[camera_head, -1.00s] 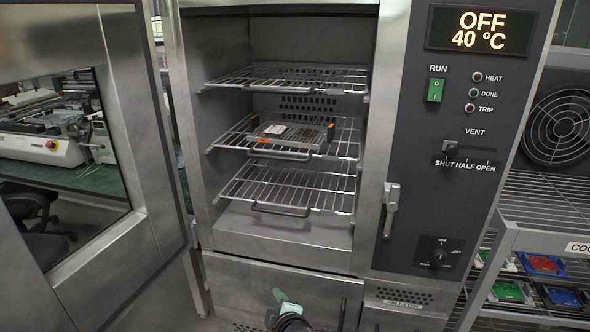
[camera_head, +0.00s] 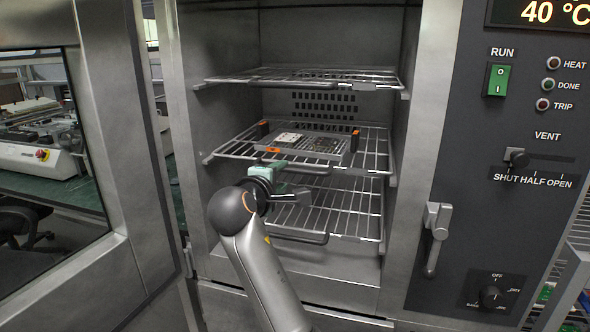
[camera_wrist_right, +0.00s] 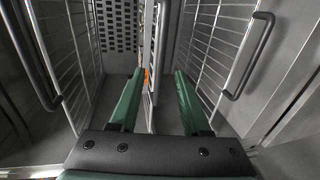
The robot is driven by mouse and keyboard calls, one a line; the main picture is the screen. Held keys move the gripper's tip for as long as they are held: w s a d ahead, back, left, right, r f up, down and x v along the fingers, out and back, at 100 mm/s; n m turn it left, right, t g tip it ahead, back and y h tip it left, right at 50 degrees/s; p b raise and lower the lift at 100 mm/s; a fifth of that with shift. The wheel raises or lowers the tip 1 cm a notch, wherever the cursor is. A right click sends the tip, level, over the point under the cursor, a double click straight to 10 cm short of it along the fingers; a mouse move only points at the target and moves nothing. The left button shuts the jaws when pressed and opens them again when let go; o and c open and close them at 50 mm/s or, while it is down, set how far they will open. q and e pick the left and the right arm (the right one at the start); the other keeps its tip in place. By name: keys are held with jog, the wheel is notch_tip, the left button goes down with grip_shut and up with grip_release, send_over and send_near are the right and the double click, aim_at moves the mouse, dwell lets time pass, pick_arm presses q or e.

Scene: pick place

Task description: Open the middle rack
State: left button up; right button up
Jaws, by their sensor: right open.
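The middle rack (camera_head: 227,150) is a wire shelf inside the open oven, carrying a flat grey tray with circuit boards (camera_head: 318,143) and orange corner pieces. My right gripper (camera_head: 293,190) is in front of the oven at about the middle rack's front edge, coming from below. Its two green fingers are spread apart and empty in the right wrist view (camera_wrist_right: 158,88). There the middle rack (camera_wrist_right: 153,100) is seen nearly edge-on in the gap between the fingers. My left gripper is not in view.
The top rack (camera_head: 300,77) and the bottom rack (camera_head: 345,208) lie above and below, with the bottom rack's handle (camera_head: 295,235) close under my gripper. The open door (camera_head: 112,150) stands left. The control panel (camera_head: 480,170) is right.

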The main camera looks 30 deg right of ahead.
aim_at(291, 171)
jog(key=x, duration=1)
jog(key=shift+w+d+b, duration=0.2)
jog(key=shift+b, duration=0.1)
jog(key=shift+f, duration=0.1)
jog(key=c, duration=0.7)
jog(key=shift+f, duration=0.1)
grip_shut()
